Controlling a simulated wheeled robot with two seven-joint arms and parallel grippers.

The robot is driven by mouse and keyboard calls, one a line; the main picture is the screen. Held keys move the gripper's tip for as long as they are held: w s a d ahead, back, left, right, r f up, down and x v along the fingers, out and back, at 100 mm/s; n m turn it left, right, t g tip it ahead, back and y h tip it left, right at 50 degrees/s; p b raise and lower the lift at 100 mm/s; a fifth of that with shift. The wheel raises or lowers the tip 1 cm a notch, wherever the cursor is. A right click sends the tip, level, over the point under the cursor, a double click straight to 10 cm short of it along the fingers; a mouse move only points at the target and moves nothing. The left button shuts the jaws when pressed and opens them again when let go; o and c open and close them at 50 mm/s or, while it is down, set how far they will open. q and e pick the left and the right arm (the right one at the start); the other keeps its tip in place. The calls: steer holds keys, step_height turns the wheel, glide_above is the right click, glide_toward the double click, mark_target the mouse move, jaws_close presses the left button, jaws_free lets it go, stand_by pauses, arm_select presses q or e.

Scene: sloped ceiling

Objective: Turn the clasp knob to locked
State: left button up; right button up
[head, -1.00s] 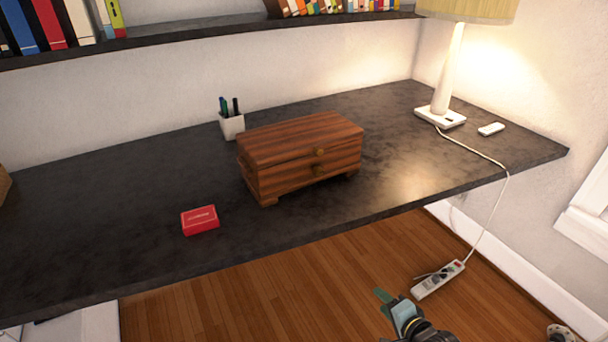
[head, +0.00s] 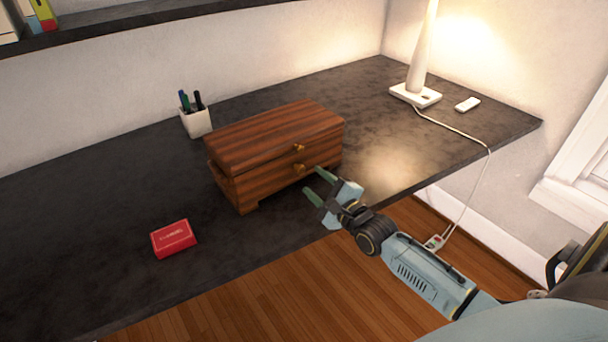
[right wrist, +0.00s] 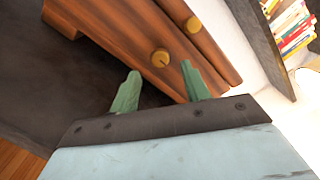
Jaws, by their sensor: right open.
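A dark-striped wooden box (head: 240,150) with its lid shut stands on the dark desk. Its front has two small brass knobs, an upper knob (head: 298,147) at the lid and a lower knob (head: 299,169) beneath it. In the right wrist view, the lower knob (right wrist: 160,58) bears a thin dark line, and the upper knob (right wrist: 193,25) is beyond it. My right gripper (head: 318,186) is open and empty, its green fingers pointing at the box front, a little right of the lower knob in the head view and apart from it. My left gripper is out of view.
A red box (head: 173,238) lies on the desk (head: 90,210) left of the wooden box. A pen cup (head: 196,123) stands behind it. A lamp base (head: 415,95) and small white object (head: 467,104) are at the right; a cord hangs over the edge. The desk front is mostly clear.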

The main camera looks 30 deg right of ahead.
mark_target(302, 171)
steer(key=w, duration=0.4)
steer(key=shift+a+b, duration=0.2)
steer(key=shift+b, duration=0.1)
steer(key=shift+w, duration=0.7)
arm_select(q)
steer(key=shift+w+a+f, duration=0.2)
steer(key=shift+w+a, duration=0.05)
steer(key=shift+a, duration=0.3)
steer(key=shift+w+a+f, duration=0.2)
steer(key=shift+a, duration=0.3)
arm_select(e)
steer(key=shift+c, duration=0.4)
steer(key=c, duration=0.9)
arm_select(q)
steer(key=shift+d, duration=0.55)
